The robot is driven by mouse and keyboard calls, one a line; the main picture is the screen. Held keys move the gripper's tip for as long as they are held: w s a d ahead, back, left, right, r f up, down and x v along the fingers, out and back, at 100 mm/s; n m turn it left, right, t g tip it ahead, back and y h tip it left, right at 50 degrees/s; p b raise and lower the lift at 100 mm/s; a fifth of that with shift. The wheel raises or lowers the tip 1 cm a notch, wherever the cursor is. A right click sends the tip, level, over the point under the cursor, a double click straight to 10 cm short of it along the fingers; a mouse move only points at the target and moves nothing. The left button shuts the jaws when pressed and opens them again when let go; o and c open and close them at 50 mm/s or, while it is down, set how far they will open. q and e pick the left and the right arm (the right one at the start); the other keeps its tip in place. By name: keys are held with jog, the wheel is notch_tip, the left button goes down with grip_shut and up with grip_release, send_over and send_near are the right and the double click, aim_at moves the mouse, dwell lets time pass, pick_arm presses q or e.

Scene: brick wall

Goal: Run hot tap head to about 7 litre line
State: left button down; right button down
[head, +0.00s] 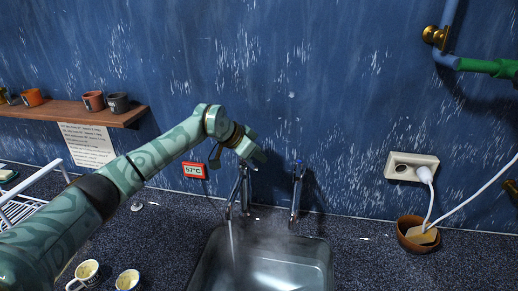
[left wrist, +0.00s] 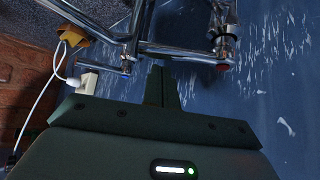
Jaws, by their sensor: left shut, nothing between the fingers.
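The hot tap (head: 241,190) stands at the back of the sink, and its red-marked head (left wrist: 223,67) shows in the left wrist view. A thin stream of water (head: 230,240) falls from its spout into the grey sink (head: 325,262). The cold tap (head: 297,190) with a blue mark stands to its right. My left gripper (head: 260,157) is shut and empty, just above the hot tap, hiding its head in the head view. In the left wrist view the closed fingers (left wrist: 162,88) are beside the red-marked head, apart from it. Litre lines cannot be made out.
A red display (head: 194,171) reads 57°C on the wall. Mugs (head: 84,272) stand front left, and a white rack (head: 28,205) stands left. A shelf (head: 70,112) holds several pots. A socket (head: 410,167) with a plugged white cable and a brown bowl (head: 404,238) are right.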

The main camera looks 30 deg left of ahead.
pick_arm(q)
jog(key=shift+s+a+f, duration=0.1)
jog(key=shift+s+a, duration=0.45)
jog(key=shift+s, duration=0.35)
jog(key=shift+w, duration=0.1)
jog(key=shift+s+m+p, duration=0.2)
jog(key=shift+m+p, duration=0.1)
jog(key=shift+p, duration=0.05)
